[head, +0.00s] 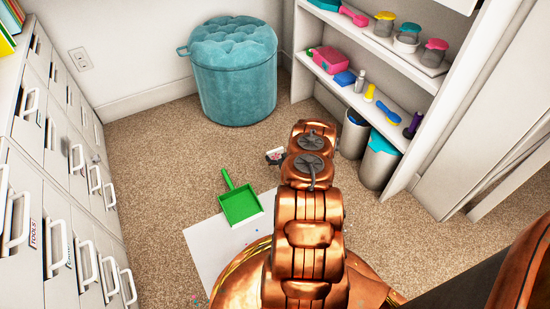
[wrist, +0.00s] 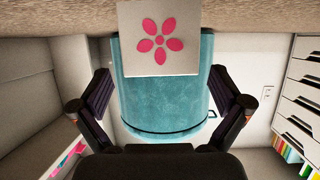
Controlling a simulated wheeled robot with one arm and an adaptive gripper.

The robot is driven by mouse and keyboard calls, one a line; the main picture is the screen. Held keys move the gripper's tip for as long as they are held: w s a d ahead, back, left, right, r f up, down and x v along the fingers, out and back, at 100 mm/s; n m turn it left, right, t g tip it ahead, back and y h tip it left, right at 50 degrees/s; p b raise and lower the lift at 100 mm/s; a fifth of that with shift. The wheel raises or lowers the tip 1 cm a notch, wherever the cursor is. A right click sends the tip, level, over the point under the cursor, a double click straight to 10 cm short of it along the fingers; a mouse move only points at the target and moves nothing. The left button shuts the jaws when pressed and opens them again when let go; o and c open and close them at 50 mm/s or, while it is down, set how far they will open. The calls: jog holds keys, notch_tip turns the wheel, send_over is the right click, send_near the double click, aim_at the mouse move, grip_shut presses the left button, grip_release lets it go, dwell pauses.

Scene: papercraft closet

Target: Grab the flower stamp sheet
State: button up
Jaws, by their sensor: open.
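The flower stamp sheet (wrist: 160,60) is a pale square with a pink flower. In the wrist view it is at the top centre, in front of the teal stool. In the head view the sheet (head: 274,157) is small and partly hidden beside my copper arm. My gripper (wrist: 160,76) is open, with its dark fingers apart to the left and right of the sheet's lower edge in the wrist view. Neither finger appears to touch the sheet. In the head view my arm hides the gripper.
The teal tufted stool (head: 235,75) stands by the back wall. A green dustpan (head: 240,205) lies on a white sheet (head: 205,255) on the carpet. Drawers (head: 55,160) line the left. A shelf (head: 375,60) and bins (head: 378,165) stand on the right.

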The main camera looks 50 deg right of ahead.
aim_at(276, 153)
jog(key=b+x, duration=0.1)
jog(key=x, duration=0.2)
jog(key=shift+w+f, duration=0.15)
jog(key=c, duration=0.9)
